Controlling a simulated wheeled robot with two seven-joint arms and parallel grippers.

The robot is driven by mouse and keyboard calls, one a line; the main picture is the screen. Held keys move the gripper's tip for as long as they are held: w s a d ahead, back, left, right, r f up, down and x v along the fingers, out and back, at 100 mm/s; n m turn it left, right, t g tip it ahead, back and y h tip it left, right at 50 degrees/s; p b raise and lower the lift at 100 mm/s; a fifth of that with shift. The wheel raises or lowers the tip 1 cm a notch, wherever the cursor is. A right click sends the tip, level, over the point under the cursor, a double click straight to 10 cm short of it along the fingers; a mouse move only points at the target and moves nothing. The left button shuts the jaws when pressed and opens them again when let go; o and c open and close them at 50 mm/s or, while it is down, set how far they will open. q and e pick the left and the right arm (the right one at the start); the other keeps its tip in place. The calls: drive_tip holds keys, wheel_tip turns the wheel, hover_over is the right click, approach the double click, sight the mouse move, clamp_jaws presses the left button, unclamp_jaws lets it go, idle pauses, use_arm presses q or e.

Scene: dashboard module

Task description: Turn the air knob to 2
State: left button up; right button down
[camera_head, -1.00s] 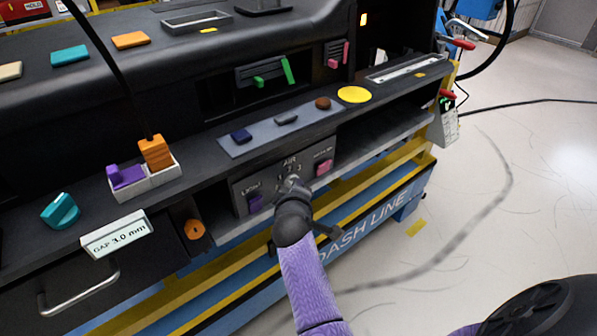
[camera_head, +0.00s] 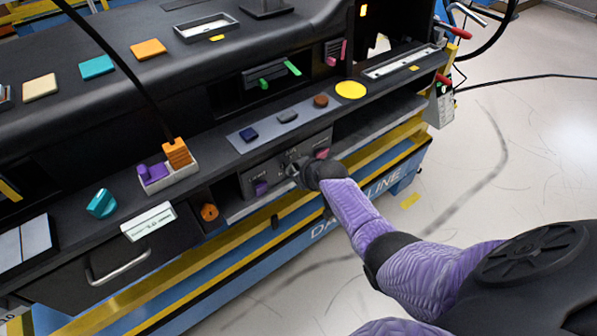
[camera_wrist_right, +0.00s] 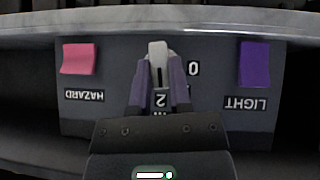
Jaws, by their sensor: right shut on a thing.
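The control panel (camera_head: 272,170) is dark grey and set in the front of the dashboard. Its grey air knob (camera_wrist_right: 158,56) shows in the right wrist view between my gripper's fingers. That view is upside down, with a "0" right of the knob and a "2" between the fingers. My right gripper (camera_wrist_right: 158,80) is shut on the knob. In the head view this gripper (camera_head: 294,170) hides most of the knob and its numbers. I cannot read the knob's exact setting. My left gripper is in neither current view.
A purple light switch (camera_wrist_right: 255,63) and a pink hazard switch (camera_wrist_right: 79,59) flank the knob. Above the panel lies a grey strip (camera_head: 267,127) with several buttons. A white tray (camera_head: 168,180) with purple and orange blocks stands to the left. The floor at right is open.

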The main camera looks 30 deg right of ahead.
drive_tip(key=shift+d+y, duration=0.1)
drive_tip(key=shift+y, duration=0.3)
drive_tip(key=shift+m, duration=0.3)
drive_tip(key=c, duration=0.6)
unclamp_jaws()
drive_tip(key=shift+o, duration=0.2)
drive_tip(key=p+v, duration=0.6)
drive_tip(key=v, duration=0.3)
drive_tip(key=shift+s+d+r, duration=0.15)
drive_tip(key=shift+s+r, duration=0.1)
drive_tip(key=shift+r, duration=0.05)
